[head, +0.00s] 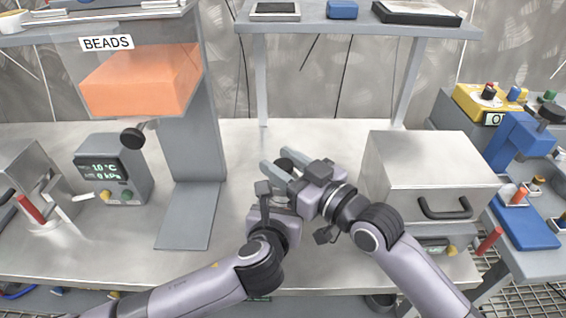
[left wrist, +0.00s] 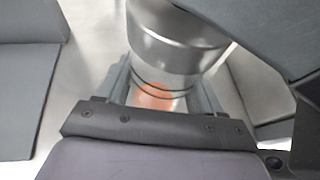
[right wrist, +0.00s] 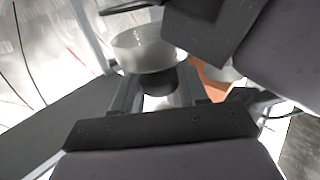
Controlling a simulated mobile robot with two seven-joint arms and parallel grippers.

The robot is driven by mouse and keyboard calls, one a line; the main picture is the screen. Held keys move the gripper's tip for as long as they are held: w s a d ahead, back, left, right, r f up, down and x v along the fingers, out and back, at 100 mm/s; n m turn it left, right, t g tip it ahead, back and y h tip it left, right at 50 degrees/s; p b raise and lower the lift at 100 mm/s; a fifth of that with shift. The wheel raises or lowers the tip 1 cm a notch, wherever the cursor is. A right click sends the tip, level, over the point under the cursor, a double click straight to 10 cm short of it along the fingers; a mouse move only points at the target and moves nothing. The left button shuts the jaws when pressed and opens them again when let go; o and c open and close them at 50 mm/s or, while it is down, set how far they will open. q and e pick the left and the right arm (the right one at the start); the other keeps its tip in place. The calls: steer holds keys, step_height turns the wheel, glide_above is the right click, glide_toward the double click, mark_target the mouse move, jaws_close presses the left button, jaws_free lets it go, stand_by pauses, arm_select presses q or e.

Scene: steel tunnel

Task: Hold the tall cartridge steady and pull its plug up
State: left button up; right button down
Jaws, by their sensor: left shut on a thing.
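The tall cartridge (left wrist: 160,98) shows in the left wrist view as a shiny cylinder with dark rings and an orange patch, between the fingers of my left gripper. A wider metal part (left wrist: 175,45) sits above the rings. In the head view my left gripper (head: 264,190) is low beside the right one and the cartridge is mostly hidden. My right gripper (head: 281,168) is above it, fingers apart around a dark round knob, the plug (head: 286,163). In the right wrist view a silvery round part (right wrist: 150,50) stands beyond the right fingers; the contact is unclear.
A steel box with a black handle (head: 430,175) stands close to the right arm. A grey stand (head: 190,150) with an orange bead bin (head: 140,80) and a small display unit (head: 113,170) are at the left. A shelf (head: 345,27) spans the back.

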steer(key=shift+r, duration=0.85)
steer(key=c, duration=0.7)
jaws_free()
steer(key=shift+c, duration=0.2)
steer(key=shift+f, duration=0.1)
steer(key=shift+s+d, duration=0.2)
steer(key=v, duration=1.1)
steer(key=shift+s+d, duration=0.15)
steer(key=shift+s, duration=0.05)
